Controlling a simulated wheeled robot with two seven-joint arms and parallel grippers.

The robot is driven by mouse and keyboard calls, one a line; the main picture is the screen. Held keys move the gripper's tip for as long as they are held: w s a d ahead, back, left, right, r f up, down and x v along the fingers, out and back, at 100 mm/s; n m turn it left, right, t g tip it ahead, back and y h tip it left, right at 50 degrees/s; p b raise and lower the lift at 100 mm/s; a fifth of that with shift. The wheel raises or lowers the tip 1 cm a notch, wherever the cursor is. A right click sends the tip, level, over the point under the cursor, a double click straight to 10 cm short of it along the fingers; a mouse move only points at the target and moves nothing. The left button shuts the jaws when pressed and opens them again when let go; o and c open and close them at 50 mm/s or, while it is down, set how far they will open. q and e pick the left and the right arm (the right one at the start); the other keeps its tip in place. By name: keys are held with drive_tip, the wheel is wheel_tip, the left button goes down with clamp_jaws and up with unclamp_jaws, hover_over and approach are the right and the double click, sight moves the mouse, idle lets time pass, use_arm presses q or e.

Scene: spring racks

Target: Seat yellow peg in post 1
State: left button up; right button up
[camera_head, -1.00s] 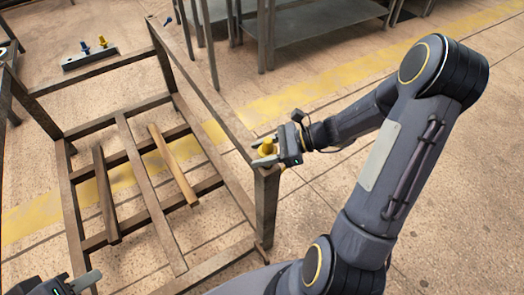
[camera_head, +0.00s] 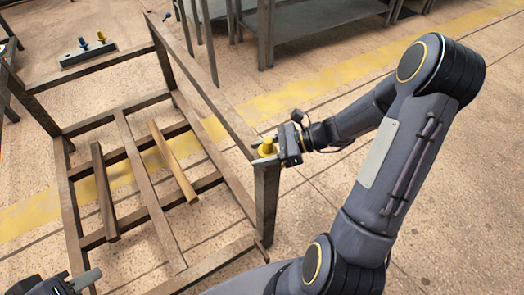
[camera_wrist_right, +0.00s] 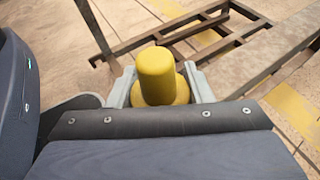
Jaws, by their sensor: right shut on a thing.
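The yellow peg (camera_head: 267,147) is at the top of the rack's near right corner post (camera_head: 266,205). My right gripper (camera_head: 265,152) is shut on it from the right. In the right wrist view the peg (camera_wrist_right: 157,72) stands upright, its round knob above a wider collar, between the two pale fingers of the right gripper (camera_wrist_right: 160,92). The fingers and collar hide its lower end, so I cannot tell how far it sits in the post. My left gripper (camera_head: 80,284) is partly in view at the bottom left, away from the peg; its opening is unclear.
The open rack frame (camera_head: 205,90) has low slats inside. A blue peg (camera_head: 168,16) is at its far corner. A grey holder (camera_head: 88,55) at the back left carries a blue and a yellow peg. Grey shelving (camera_head: 315,25) stands behind. Floor right of the rack is clear.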

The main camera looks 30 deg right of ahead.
drive_tip(key=shift+f+b, duration=0.65)
drive_tip(key=shift+f, duration=0.3)
drive_tip(key=o, duration=1.4)
drive_tip(key=p+v, duration=0.1)
drive_tip(key=v, duration=0.6)
drive_tip(key=shift+s+d+r, duration=0.2)
drive_tip(key=shift+d, duration=0.1)
